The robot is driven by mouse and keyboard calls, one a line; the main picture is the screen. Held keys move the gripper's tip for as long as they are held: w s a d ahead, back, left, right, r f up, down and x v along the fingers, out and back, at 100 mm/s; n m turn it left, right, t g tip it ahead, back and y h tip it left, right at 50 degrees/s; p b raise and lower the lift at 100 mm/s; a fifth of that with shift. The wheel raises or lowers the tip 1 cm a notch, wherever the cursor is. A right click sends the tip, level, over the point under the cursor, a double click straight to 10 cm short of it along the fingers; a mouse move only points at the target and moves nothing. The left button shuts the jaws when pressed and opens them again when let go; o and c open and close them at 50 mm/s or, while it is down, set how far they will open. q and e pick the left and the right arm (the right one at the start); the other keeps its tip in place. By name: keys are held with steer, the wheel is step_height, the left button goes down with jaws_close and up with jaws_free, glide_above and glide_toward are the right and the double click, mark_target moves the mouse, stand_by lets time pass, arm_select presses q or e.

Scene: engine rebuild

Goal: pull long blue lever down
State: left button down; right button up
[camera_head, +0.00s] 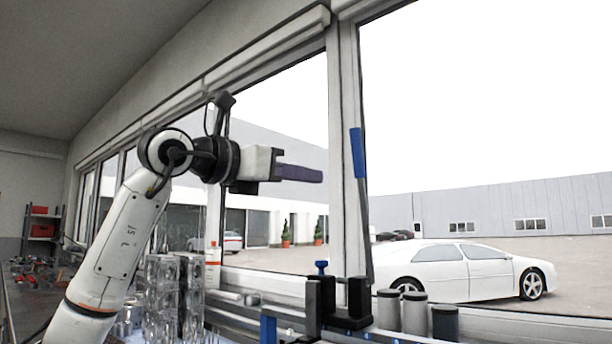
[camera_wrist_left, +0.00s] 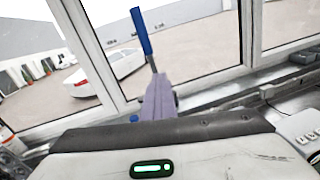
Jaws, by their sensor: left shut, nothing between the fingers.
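The long lever has a blue handle (camera_head: 357,153) on a dark shaft that stands nearly upright in front of the window post. In the left wrist view the blue handle (camera_wrist_left: 141,32) rises beyond my fingertips, tilted slightly left. My left gripper (camera_head: 318,176) is shut and empty, pointing right toward the lever at a height a little below the blue handle. In the head view a gap shows between the fingertips and the lever. In the left wrist view the shut fingers (camera_wrist_left: 156,88) overlap the lower shaft. My right gripper is not in view.
A black fixture (camera_head: 340,298) with a small blue knob (camera_head: 321,267) stands at the lever's base. Grey cylinders (camera_head: 414,312) stand to its right. Clear, glassy engine blocks (camera_head: 162,295) stand beside my left arm. Large windows lie behind, with a white car (camera_head: 455,270) outside.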

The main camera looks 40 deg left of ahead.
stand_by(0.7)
arm_select(q)
steer(key=c, duration=1.6)
jaws_free()
steer(key=shift+o, duration=0.2)
steer(key=b+v, duration=0.1)
steer(key=v, duration=0.9)
steer(key=shift+s, duration=0.15)
steer(key=shift+a, duration=0.1)
